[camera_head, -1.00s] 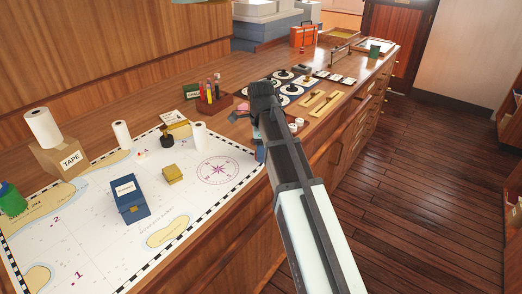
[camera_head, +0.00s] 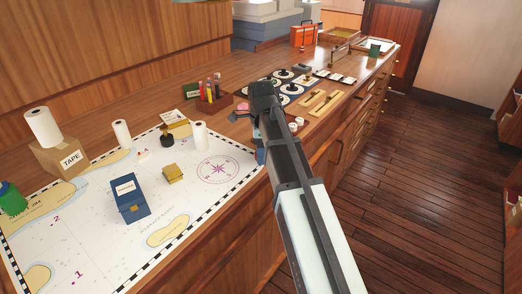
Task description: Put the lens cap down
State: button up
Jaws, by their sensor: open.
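My gripper (camera_head: 240,115) is over the wooden counter, just beyond the right edge of the sea chart (camera_head: 205,180). Its jaws are open, small in the view and partly hidden by my own arm. I cannot make out a lens cap between them. A small pink item (camera_head: 243,106) shows close by the fingers; I cannot tell whether it touches them. No lens cap can be clearly told apart among the small things on the counter.
On the chart are a blue box (camera_head: 129,198), a yellow block (camera_head: 173,174), a dark round item (camera_head: 167,140) and white rolls (camera_head: 200,136). A pen holder (camera_head: 214,100) is behind my gripper. The chart's compass area is clear.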

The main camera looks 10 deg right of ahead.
notch_tip(320, 180, up, 12)
dwell(0.6)
